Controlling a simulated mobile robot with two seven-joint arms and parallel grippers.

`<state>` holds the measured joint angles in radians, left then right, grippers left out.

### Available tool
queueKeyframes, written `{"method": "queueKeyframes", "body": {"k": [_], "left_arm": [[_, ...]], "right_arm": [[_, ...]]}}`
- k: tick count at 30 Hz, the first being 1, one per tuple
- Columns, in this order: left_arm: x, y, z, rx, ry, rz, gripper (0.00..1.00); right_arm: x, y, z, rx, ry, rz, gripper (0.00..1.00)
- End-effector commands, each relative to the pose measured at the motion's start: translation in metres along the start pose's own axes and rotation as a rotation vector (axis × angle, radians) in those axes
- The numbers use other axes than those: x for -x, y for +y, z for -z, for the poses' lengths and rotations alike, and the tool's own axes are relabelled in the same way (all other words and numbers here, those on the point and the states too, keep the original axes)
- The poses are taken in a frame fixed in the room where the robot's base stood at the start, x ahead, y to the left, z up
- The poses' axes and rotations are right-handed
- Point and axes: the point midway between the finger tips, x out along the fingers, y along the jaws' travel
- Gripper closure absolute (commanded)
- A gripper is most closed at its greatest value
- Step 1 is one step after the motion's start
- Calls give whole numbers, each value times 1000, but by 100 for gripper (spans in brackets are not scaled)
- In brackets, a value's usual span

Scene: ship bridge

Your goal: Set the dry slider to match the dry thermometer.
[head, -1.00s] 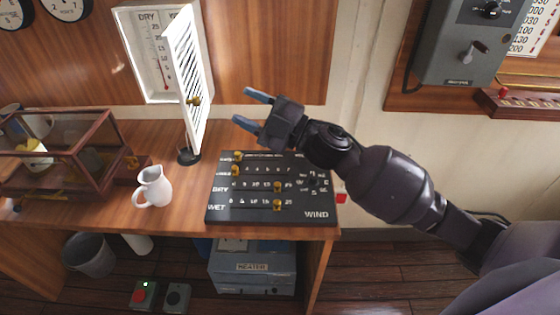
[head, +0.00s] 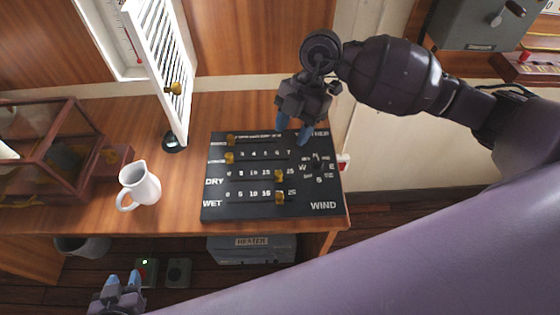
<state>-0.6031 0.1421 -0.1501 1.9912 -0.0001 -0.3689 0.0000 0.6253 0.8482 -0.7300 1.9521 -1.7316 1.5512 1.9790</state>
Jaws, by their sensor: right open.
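The black slider board (head: 240,212) lies on the wooden desk. Its DRY row has a brass knob (head: 279,175) near the 20 mark, left of the 25. The dry thermometer (head: 128,40) is in the white louvred box at upper left. Its red column shows, but its top and most of the scale are cut off by the frame. My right gripper (head: 294,127) is open and empty, pointing down over the upper right of the board, above and apart from the DRY knob. My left gripper (head: 124,280) is open and empty, low at lower left in front of the desk.
The louvred door (head: 165,60) stands open on the box's right. A white jug (head: 139,186) stands left of the board. A glass-sided wooden case (head: 45,150) is at far left. A WET knob (head: 280,198) sits just below the DRY knob. Two knobs are at the board's upper left.

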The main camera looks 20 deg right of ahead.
Motion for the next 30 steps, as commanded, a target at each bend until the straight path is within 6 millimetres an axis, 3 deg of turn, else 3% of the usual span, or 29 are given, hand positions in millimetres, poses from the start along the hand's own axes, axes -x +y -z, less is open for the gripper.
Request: {"method": "queueKeyframes", "body": {"k": [8, 21, 30], "left_arm": [[2, 0, -4, 1, -10, 1, 61], [0, 0, 4, 0, 2, 0, 61], [1, 0, 4, -1, 3, 0, 61]], "right_arm": [[-6, -2, 0, -81, 0, 14, 53], [-74, -3, 0, -79, 2, 14, 53], [-104, -3, 0, -78, 0, 12, 53]]}}
